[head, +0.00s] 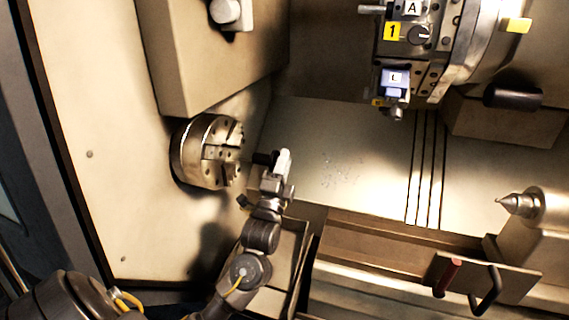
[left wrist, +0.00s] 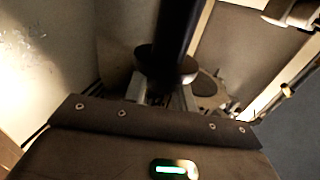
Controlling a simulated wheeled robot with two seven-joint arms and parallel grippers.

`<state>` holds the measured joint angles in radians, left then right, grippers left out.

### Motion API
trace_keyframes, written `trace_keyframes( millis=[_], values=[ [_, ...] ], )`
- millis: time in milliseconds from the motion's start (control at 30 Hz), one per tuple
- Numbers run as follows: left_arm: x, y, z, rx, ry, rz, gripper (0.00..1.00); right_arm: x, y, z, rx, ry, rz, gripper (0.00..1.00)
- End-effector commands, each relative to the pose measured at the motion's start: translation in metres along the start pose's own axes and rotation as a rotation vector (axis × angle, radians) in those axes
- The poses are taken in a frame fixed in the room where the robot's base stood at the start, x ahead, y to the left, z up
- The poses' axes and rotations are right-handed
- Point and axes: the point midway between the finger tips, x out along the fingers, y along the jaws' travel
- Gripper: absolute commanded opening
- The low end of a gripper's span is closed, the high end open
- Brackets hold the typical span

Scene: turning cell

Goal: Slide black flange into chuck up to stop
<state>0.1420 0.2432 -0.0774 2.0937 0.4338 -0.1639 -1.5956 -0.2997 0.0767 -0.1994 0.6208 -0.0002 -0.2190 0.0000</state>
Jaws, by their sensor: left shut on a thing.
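The chuck (head: 207,152) is a round metal body with stepped jaws on the left wall of the machine, its face turned right. My left gripper (head: 277,168) is just right of the chuck face, shut on the black flange (head: 262,158). The flange's dark end points left at the chuck, with what looks like a small gap between them. In the left wrist view the black flange (left wrist: 178,35) shows as a dark cylinder with a wider round disc, between the finger tips (left wrist: 163,95). The fingers partly hide it. My right gripper is not in view.
A tool turret (head: 415,50) hangs at the upper right. A tailstock with a pointed centre (head: 518,204) stands at the right. The headstock block (head: 205,60) is above the chuck. The middle floor is clear.

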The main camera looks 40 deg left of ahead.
Motion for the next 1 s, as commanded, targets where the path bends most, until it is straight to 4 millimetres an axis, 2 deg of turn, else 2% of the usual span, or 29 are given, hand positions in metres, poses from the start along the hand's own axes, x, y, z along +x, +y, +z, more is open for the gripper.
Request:
trace_keyframes(
  millis=[367,767,1000],
  values=[
    [0.0,0.0,0.011,0.002,0.0,-0.006,0.0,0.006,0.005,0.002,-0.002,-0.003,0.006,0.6],
    [-0.001,0.001,0.038,0.001,0.002,-0.005,0.0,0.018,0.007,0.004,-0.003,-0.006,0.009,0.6],
    [-0.002,0.001,0.054,0.002,0.002,-0.005,0.0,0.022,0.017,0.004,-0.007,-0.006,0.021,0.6]
  ],
)
